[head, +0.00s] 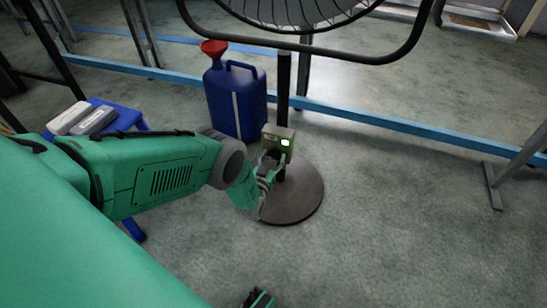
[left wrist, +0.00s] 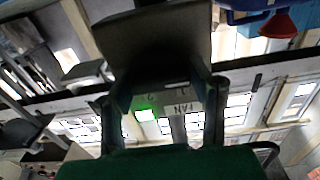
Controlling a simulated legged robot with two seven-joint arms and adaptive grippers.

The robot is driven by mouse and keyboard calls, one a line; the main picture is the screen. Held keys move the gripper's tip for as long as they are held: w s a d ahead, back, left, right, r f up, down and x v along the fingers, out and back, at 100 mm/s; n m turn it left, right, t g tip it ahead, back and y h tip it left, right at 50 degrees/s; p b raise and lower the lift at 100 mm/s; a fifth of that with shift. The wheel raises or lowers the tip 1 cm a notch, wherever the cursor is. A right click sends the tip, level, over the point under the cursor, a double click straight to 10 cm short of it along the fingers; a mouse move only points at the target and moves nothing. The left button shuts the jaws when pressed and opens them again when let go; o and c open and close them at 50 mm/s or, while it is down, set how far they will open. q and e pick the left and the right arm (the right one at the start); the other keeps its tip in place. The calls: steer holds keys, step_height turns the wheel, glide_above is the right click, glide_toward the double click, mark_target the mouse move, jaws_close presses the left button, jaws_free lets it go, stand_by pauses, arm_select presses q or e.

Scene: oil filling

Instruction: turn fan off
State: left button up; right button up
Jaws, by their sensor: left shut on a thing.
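The fan's control box (head: 278,136), a small beige box with a lit green light, sits on the dark fan pole (head: 283,85) above a round base (head: 298,200). The fan's wheel-like cage (head: 300,12) is cut off at the top. My left gripper (head: 270,162) reaches the box from below and is shut on it. In the left wrist view the fingers (left wrist: 163,108) flank the box (left wrist: 180,96), whose "FAN" label appears upside down beside the green light. The exact finger contact is unclear. My right gripper (head: 258,299) shows only partly at the bottom edge, away from the fan.
A blue jug (head: 236,105) with a red funnel (head: 214,48) stands behind my left wrist. A blue stool (head: 128,118) with grey objects (head: 82,118) is at the left. A blue floor bar (head: 390,122) runs behind the fan. The floor at the right front is clear.

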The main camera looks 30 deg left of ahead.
arm_select(q)
steer(key=shift+s+f, duration=0.25)
steer(key=shift+f, duration=0.15)
steer(key=o, duration=1.2)
steer(key=shift+c, duration=0.2)
steer(key=shift+w+a+r, duration=0.1)
steer(key=shift+w, duration=0.05)
steer(key=v, duration=1.2)
